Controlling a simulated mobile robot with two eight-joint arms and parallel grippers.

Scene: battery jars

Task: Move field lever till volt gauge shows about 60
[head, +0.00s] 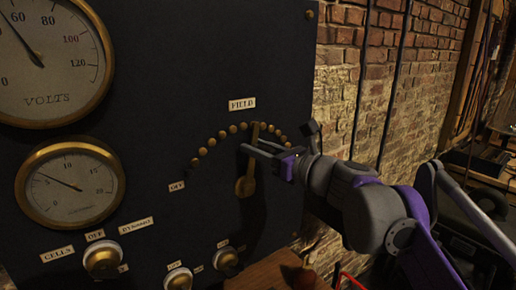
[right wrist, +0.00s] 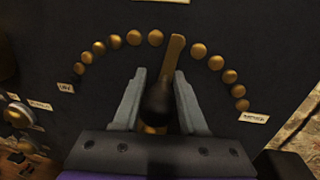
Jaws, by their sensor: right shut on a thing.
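The volt gauge (head: 45,97), a cream dial in a brass ring, is at upper left in the head view, its top and left edges cut off. Its needle points up and left, just left of the 60 mark, a little below 60. The brass field lever (head: 246,187) stands nearly upright under the FIELD label. Its tip lies among the arc of brass studs; it also shows in the right wrist view (right wrist: 175,55). My right gripper (head: 263,152) is shut on the lever, its fingers either side of the dark handle (right wrist: 158,98). My left gripper is out of view.
A smaller gauge (head: 69,210) sits below the volt gauge. Knobs (head: 102,260) and labels line the panel's lower edge. The OFF label (head: 177,187) marks the arc's left end. A brick wall (head: 345,100) with dark vertical pipes stands right of the panel.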

